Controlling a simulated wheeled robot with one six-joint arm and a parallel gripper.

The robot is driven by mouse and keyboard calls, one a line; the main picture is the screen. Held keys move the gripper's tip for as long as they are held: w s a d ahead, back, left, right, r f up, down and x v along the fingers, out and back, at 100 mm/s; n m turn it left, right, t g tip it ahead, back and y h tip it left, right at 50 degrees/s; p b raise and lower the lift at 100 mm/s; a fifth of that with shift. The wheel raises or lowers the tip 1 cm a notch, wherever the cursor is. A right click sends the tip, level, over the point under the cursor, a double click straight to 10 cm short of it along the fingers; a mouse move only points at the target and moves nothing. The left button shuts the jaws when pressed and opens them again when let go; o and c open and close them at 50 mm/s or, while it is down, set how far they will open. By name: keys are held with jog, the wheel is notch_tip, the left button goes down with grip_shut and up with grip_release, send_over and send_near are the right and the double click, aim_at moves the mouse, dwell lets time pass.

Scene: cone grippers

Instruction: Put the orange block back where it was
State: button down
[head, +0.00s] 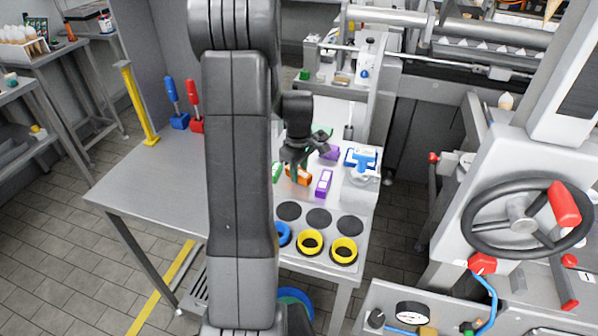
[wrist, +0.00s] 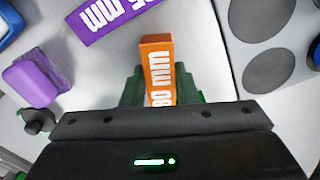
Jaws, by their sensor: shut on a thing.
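The orange block (wrist: 156,55), marked with white "80 mm" lettering, sits between the green fingers of my gripper (wrist: 158,92) in the wrist view. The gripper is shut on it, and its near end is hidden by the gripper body. In the head view the orange block (head: 299,175) shows low over the metal table, under my gripper (head: 296,168). I cannot tell whether it touches the table. A purple block (head: 324,183) with white lettering lies just right of it; it also shows in the wrist view (wrist: 108,15).
Another purple object (head: 329,152) lies behind. A blue-and-white item (head: 362,160) stands at the right. In front are dark round spots (head: 319,218), yellow rings (head: 310,242) and a blue ring (head: 283,234). The table's left part (head: 165,190) is clear.

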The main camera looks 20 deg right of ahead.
jog(key=shift+f, duration=0.4)
jog(key=shift+f, duration=0.15)
jog(key=c, duration=1.1)
grip_release()
notch_tip(320, 180, up, 12)
jog(key=shift+r+b, duration=0.2)
jog(key=shift+b, duration=0.15)
jog(key=shift+f, duration=0.1)
